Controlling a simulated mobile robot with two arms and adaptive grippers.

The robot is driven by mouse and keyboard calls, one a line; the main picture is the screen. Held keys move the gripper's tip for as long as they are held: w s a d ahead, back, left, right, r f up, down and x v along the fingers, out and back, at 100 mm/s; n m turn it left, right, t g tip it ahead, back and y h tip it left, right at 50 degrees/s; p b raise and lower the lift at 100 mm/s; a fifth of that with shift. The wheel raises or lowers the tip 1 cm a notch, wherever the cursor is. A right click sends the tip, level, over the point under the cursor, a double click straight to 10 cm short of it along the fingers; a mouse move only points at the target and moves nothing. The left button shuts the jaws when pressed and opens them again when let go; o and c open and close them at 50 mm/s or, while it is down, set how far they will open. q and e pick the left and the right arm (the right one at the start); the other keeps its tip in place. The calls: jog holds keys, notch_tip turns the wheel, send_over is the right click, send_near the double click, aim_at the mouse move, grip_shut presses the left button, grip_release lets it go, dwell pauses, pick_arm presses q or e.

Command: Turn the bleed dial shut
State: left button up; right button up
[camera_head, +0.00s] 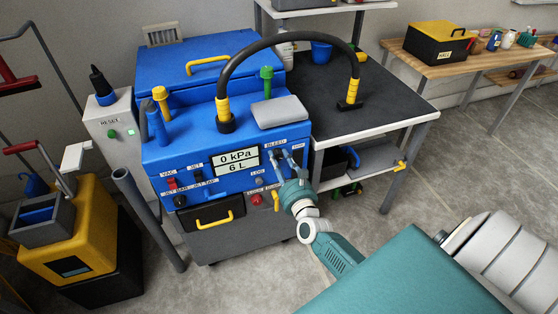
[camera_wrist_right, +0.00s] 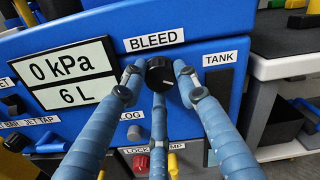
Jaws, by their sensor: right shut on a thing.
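The bleed dial is a small round black knob under the BLEED label, and it shows in the right wrist view (camera_wrist_right: 160,72). It sits on the front of the blue machine (camera_head: 190,145). My right gripper (camera_head: 283,160) is at the dial, its blue fingers closed around the knob from both sides and below; in the right wrist view the fingertips (camera_wrist_right: 158,80) press close to its rim. In the head view the fingers mostly hide the dial. The display (camera_head: 236,161) beside it reads 0 kPa and 6 L. My left gripper is not in view.
A TANK label (camera_wrist_right: 220,58) is right of the dial. Red, grey and yellow controls sit below. A black hose (camera_head: 290,42) arches from the machine to a dark table (camera_head: 400,95) at right. A yellow bucket cart (camera_head: 75,235) stands left.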

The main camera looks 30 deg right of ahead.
jog(key=n, duration=0.1)
jog(key=f+n, duration=0.1)
jog(key=shift+s+d+n, duration=0.1)
jog(key=shift+s+n, duration=0.1)
jog(key=shift+n, duration=0.2)
jog(key=n, duration=0.3)
jog(key=shift+d+n, duration=0.1)
jog(key=shift+n, duration=0.2)
jog(key=n, duration=0.4)
jog(key=n+p, duration=0.1)
jog(key=n, duration=0.1)
jog(key=shift+d+r, duration=0.15)
jog(key=shift+r, duration=0.15)
jog(key=n+p, duration=0.1)
jog(key=n, duration=0.4)
jog(key=shift+r+n, duration=0.15)
jog(key=shift+n, duration=0.25)
jog(key=n+p, duration=0.1)
jog(key=n, duration=0.2)
jog(key=shift+r+n, duration=0.1)
jog(key=shift+n, duration=0.2)
jog(key=shift+w+r+n, duration=0.1)
jog(key=shift+n, duration=0.5)
jog(key=shift+r+p, duration=0.1)
jog(key=shift+p, duration=0.2)
